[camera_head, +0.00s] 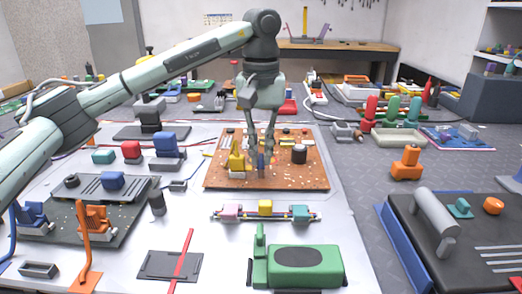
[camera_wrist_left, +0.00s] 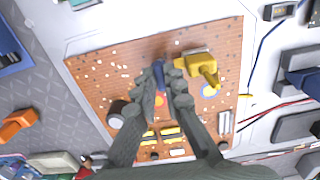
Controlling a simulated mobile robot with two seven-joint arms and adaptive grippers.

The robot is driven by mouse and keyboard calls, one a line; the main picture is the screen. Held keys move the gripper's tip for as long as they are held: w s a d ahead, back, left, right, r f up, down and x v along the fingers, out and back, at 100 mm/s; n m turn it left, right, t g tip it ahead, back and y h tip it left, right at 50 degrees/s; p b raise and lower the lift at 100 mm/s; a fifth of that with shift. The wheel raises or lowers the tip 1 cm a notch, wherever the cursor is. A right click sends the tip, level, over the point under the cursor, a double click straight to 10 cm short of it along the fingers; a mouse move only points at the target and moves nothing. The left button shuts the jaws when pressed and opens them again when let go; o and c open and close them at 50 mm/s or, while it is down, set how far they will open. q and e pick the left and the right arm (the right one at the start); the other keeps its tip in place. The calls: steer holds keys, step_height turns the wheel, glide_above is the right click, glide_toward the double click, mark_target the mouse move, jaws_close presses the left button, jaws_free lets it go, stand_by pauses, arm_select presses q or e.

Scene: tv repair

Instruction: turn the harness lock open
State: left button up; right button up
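The orange-brown circuit board (camera_head: 300,178) lies on the white work mat. A narrow blue piece, which looks like the harness lock (camera_head: 261,160), stands on it. My left gripper (camera_head: 262,163) reaches down from above, with its fingers on either side of this piece. In the left wrist view the blue lock (camera_wrist_left: 158,72) shows between the two fingertips (camera_wrist_left: 161,85), which appear closed against its sides. The fingers hide part of it, so its turned angle is unclear. My right gripper is not in view.
A yellow lever-like part (camera_head: 237,158) stands close to the left of the fingers. A dark round knob (camera_head: 299,154) stands to their right on the board. A rail with coloured blocks (camera_head: 265,208) and a green device (camera_head: 300,267) lie in front.

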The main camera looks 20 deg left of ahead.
arm_select(q)
steer(key=o, duration=0.4)
